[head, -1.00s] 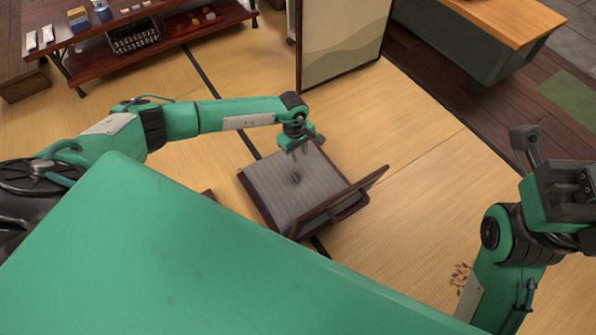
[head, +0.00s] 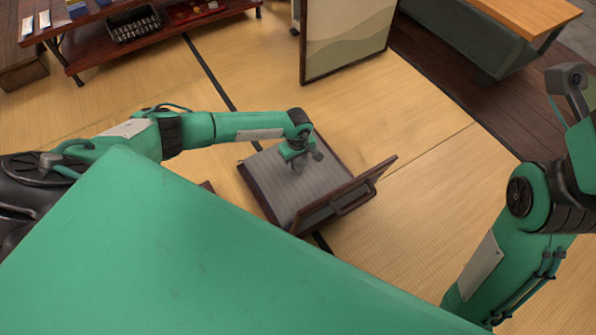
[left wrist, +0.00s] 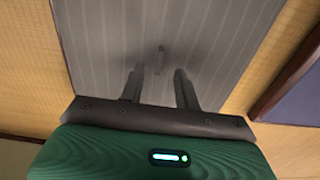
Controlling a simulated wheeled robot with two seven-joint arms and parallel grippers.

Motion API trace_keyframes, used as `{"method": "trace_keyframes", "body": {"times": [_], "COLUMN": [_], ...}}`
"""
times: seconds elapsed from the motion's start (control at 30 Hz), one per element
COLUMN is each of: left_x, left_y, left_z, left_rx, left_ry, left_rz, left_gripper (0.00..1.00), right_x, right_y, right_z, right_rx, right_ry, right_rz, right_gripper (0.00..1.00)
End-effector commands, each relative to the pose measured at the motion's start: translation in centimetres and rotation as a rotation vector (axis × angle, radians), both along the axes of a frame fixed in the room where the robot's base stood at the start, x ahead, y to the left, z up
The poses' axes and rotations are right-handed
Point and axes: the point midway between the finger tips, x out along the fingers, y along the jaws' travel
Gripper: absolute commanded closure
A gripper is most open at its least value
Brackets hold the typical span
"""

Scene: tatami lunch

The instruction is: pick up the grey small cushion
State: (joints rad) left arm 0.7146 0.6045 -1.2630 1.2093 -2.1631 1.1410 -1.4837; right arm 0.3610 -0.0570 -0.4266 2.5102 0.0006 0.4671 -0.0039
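The grey cushion (head: 290,188) is striped and square, and lies on the seat of a low dark-framed floor chair. In the left wrist view the cushion (left wrist: 230,35) fills the upper middle, with a small upright grey tuft or tab (left wrist: 160,60) on it. My left gripper (head: 298,164) is over the cushion, pointing down. In the left wrist view its two fingers (left wrist: 160,82) are apart and empty, on either side of the tab's line. Whether the fingertips touch the cushion I cannot tell. My right arm is at the right edge; its fingers are out of sight.
The chair's tilted backrest (head: 345,195) rises on the right of the cushion. A folding screen (head: 348,35) stands behind. A low shelf with a black basket (head: 133,24) is at the back left. The tatami (head: 430,190) to the right is clear.

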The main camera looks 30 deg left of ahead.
Motion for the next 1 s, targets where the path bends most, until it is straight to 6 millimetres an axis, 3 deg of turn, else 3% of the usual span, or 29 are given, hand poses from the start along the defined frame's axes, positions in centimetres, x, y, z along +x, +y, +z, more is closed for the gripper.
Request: {"method": "trace_keyframes", "body": {"times": [0.03, 0.2, 0.57, 0.77, 1.0], "left_x": [0.0, 0.1, 0.1, 0.1, 0.2], "left_y": [0.0, -0.1, -0.1, -0.1, -0.1], "left_z": [-1.3, -3.1, -3.6, -3.5, -3.5], "left_rx": [0.0, -0.001, -0.001, -0.001, -0.001], "left_ry": [0.001, 0.001, 0.001, 0.001, -0.001], "left_rz": [0.001, 0.001, 0.001, 0.001, 0.001], "left_gripper": [0.67, 0.67, 0.67, 1.0, 1.0], "right_x": [-0.2, -0.5, -0.6, -0.6, -0.6], "right_y": [-0.1, -0.4, -0.5, -0.5, -0.5], "right_z": [-0.4, 0.1, 0.6, 0.6, 0.5], "right_rx": [0.009, 0.026, 0.032, 0.032, 0.032], "right_ry": [-0.011, -0.027, -0.031, -0.031, -0.029], "right_rz": [0.002, 0.009, 0.012, 0.012, 0.012], "right_gripper": [0.64, 0.64, 0.64, 0.64, 0.64]}}
